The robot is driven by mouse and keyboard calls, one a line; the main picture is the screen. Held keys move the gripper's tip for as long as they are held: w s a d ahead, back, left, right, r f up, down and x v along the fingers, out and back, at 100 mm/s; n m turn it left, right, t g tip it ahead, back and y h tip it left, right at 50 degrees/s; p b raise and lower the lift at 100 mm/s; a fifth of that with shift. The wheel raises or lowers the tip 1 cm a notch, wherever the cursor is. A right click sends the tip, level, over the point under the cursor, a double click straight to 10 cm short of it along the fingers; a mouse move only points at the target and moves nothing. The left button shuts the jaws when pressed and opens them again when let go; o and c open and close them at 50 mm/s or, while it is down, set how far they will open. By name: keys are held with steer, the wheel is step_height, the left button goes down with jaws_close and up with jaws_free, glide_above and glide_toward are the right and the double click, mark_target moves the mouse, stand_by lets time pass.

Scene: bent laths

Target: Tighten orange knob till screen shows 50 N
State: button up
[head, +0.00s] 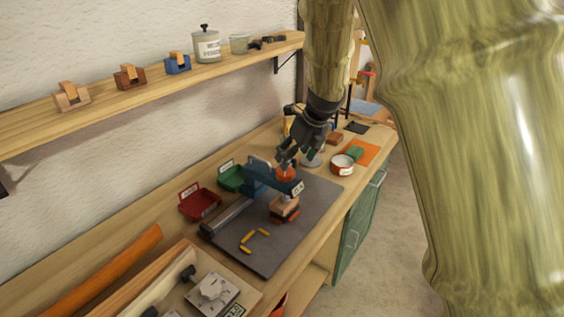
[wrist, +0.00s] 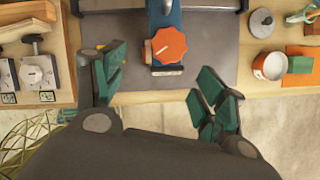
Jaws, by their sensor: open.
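The orange knob (head: 285,174) sits on the end of a blue arm (head: 261,170) over the grey mat. In the wrist view the knob (wrist: 169,45) is lobed with a pale line mark. A small pale display (head: 297,188) is on the blue arm's front end; its reading is too small to tell. Under that end is a stack of wooden and reddish blocks (head: 284,206). My gripper (head: 287,158) is right above the knob in the head view. In the wrist view my gripper (wrist: 163,84) has its fingers wide apart, with the knob ahead between them, apparently untouched.
On the grey mat (head: 245,253) lie several small yellow pieces (head: 254,240). A red bin (head: 200,203) and a green bin (head: 231,178) stand behind the blue device. A white-and-orange cup (head: 342,165) stands to the right. A wooden tray (head: 175,262) with gauges is at the front left.

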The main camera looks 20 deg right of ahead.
mark_target(285, 175)
steer(key=shift+n, duration=0.5)
steer(key=shift+w+d+r+p+x, duration=0.1)
steer(key=shift+w+p+x, duration=0.25)
steer(key=shift+x, duration=1.2)
steer(key=shift+w+d+r+p+x, duration=0.15)
steer(key=shift+p+x, duration=0.45)
steer(key=shift+x, duration=0.9)
steer(key=shift+w+p+x, duration=0.3)
steer(key=shift+p+x, duration=0.15)
steer(key=shift+x, duration=1.1)
steer(key=c, duration=1)
